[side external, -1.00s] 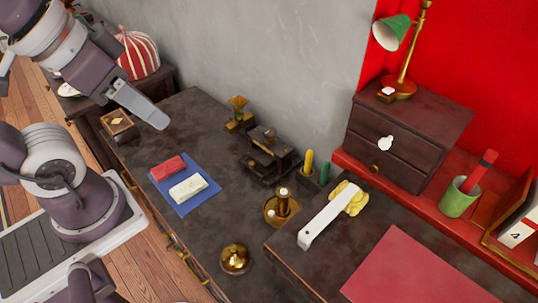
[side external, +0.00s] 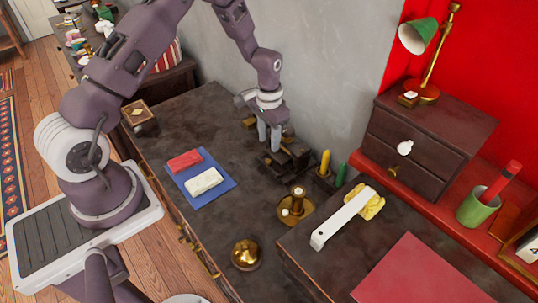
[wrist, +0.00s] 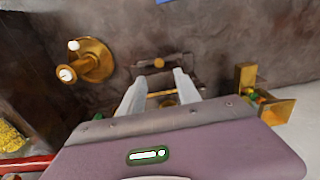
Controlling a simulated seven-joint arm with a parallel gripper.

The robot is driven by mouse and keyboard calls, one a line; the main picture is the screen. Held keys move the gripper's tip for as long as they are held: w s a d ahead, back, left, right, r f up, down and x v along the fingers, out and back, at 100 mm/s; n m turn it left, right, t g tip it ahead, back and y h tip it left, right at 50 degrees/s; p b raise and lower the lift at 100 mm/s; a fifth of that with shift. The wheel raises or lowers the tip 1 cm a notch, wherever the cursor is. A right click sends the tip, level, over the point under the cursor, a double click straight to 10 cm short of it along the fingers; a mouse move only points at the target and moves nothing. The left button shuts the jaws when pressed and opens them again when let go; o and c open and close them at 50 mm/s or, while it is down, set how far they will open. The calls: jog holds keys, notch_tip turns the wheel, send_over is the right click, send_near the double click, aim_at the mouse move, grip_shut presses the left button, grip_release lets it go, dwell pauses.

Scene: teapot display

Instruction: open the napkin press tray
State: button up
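The napkin press (side external: 291,163) is a small dark block-like stand on the dark counter near the grey wall. In the wrist view the press (wrist: 170,60) shows a dark bar with a round brass knob, and a thin brass bar lies between my fingers. I cannot tell whether the fingers touch the press. My gripper body hides part of it, and I cannot tell the tray's position.
A brass candle holder (side external: 295,208) and yellow and green candles (side external: 325,163) stand right of the press. A brass stand (wrist: 265,100) is close beside my gripper. A blue mat (side external: 226,184) holds a red and a white block. The front counter has free room.

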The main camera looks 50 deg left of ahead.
aim_at(269, 160)
notch_tip(269, 160, down, 7)
jog(key=shift+f, duration=0.1)
grip_shut()
dwell(1.5)
